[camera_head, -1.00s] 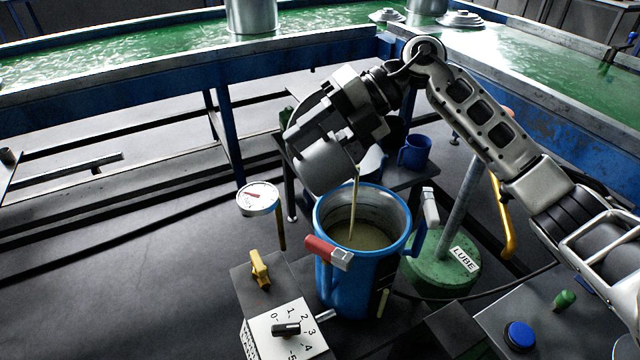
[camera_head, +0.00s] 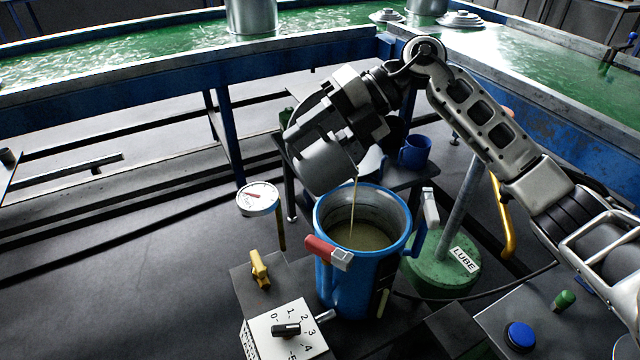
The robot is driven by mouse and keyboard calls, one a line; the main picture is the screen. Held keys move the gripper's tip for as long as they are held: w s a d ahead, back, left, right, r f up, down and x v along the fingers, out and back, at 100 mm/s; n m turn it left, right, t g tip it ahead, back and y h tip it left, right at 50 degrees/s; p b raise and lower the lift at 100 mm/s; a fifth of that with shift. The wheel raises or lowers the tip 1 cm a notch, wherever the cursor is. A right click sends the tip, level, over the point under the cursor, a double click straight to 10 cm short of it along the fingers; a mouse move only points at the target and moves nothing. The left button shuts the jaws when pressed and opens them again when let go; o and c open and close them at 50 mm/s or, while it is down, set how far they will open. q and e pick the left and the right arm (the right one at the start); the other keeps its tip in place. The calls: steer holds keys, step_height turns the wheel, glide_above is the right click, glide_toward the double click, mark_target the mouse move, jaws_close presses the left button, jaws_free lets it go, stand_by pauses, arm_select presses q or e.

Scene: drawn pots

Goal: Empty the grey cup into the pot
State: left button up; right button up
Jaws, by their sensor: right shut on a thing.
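The blue pot (camera_head: 345,285) stands upright at the lower middle, with a red-tipped handle on its near side and a light-tipped one at its right. Murky tan liquid (camera_head: 365,236) lies inside it. My right gripper (camera_head: 345,125) is above the pot's far left rim, shut on the grey cup (camera_head: 323,165). The cup is tipped steeply, mouth toward the pot, and a thin tan stream runs from its lip into the pot. The fingertips are partly hidden by the cup and gripper body. My left gripper is not in view.
A control box with a numbered dial (camera_head: 286,328) and a yellow lever (camera_head: 260,268) stands left of the pot. A round gauge (camera_head: 258,198) is behind it. A blue mug (camera_head: 415,151) sits on a small table behind. A green LUBE base (camera_head: 440,270) is to the right.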

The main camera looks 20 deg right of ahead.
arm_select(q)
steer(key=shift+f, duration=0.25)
arm_select(e)
steer(key=shift+d+y, duration=0.15)
steer(key=shift+y, duration=0.15)
steer(key=shift+d+r, duration=0.1)
steer(key=shift+r, duration=0.15)
stand_by(0.5)
